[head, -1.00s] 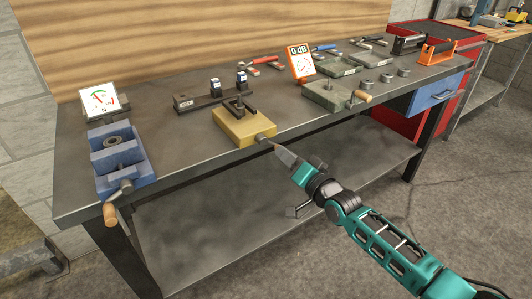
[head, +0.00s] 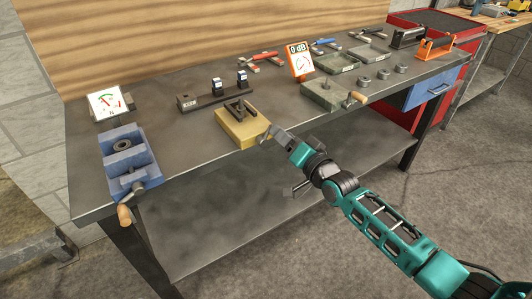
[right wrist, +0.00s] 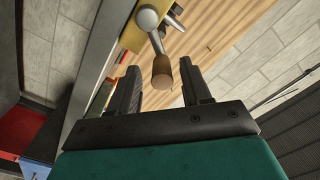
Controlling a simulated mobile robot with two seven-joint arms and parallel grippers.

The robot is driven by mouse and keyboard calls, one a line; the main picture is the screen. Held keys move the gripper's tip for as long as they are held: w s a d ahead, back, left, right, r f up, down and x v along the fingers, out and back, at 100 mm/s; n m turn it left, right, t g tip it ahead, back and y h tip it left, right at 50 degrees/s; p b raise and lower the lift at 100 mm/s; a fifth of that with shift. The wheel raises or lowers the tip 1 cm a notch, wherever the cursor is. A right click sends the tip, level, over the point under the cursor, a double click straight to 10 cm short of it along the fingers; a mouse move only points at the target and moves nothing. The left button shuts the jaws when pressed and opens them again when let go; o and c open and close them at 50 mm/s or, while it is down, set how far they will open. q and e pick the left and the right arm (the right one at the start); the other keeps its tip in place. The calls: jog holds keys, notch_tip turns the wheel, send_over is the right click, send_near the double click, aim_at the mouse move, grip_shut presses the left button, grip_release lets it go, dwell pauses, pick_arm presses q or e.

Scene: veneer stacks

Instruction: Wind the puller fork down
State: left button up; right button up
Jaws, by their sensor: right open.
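The puller is a yellow block (head: 238,131) at the front edge of the bench, with a dark fork (head: 240,108) standing on top. My right gripper (head: 270,132) is at the block's right front side and hides its crank in the head view. In the right wrist view, a grey crank arm (right wrist: 157,40) with a round hub comes off the yellow block (right wrist: 131,38). Its brown wooden handle (right wrist: 162,73) lies between the open fingers of the right gripper (right wrist: 160,68), with gaps on both sides. My left gripper is not in view.
A blue vise (head: 128,160) with a wooden-handled crank and a dial (head: 105,101) stand at the left. A dark rail (head: 203,101) lies behind the puller. A green-grey block (head: 324,95) with another crank and an orange meter reading 0 dB (head: 299,62) stand to the right.

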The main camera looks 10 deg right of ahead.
jog(key=v, duration=0.7)
dwell(0.3)
dwell(0.3)
jog(key=s+a+f+n+g+h, duration=0.1)
jog(key=s+f+n+g+h, duration=0.1)
jog(key=s+f, duration=0.6)
jog(key=s+a+f+n+g+h, duration=0.1)
jog(key=s+f+n+g, duration=0.3)
jog(key=s, duration=0.9)
notch_tip(320, 180, down, 4)
jog(key=shift+r+n+h, duration=0.15)
jog(key=shift+n+h, duration=0.35)
jog(key=shift+n, duration=0.3)
jog(key=shift+s+a, duration=0.1)
jog(key=shift+a, duration=0.05)
